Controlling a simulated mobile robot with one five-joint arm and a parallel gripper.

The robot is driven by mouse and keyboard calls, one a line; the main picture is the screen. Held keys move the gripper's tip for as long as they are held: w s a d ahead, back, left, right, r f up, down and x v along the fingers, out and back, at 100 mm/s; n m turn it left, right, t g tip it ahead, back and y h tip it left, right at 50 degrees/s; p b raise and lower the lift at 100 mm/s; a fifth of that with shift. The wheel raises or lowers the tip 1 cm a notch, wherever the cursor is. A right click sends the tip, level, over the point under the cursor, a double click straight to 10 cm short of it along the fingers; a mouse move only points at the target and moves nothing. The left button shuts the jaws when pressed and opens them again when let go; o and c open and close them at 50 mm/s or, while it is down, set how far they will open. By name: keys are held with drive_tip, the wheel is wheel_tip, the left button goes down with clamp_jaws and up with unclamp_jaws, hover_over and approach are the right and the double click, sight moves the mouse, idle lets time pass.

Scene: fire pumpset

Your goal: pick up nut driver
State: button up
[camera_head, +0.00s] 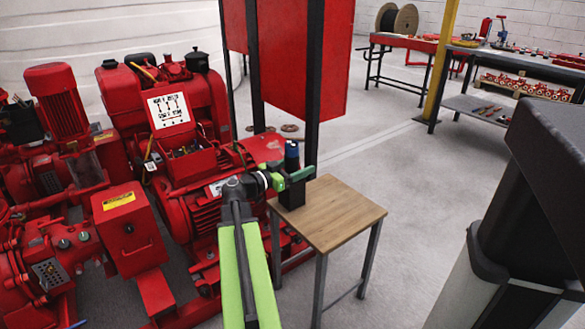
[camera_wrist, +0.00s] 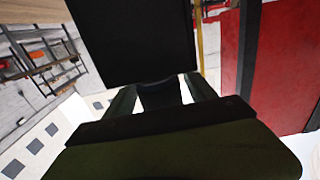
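My gripper (camera_head: 290,177) is at the small wooden table, level with a dark upright thing with a blue part (camera_head: 291,152) near its top. This may be the nut driver; its full shape is hidden. It rises above a black block-like holder (camera_head: 292,196) on the tabletop. In the wrist view, a dark piece (camera_wrist: 159,96) lies between the fingers of my gripper (camera_wrist: 161,98), with light gaps beside it. The fingers look open around it. A large black square face (camera_wrist: 135,42), apparently the holder, fills the top of that view.
The wooden table (camera_head: 340,214) is otherwise bare. Red pump machinery (camera_head: 193,165) stands close on the left, with a red panel on black posts (camera_head: 312,90) behind. Workbenches (camera_head: 500,58) stand far right. A dark and grey unit (camera_head: 520,220) fills the right foreground. Floor right of the table is clear.

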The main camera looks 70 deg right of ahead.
clamp_jaws()
idle(0.3)
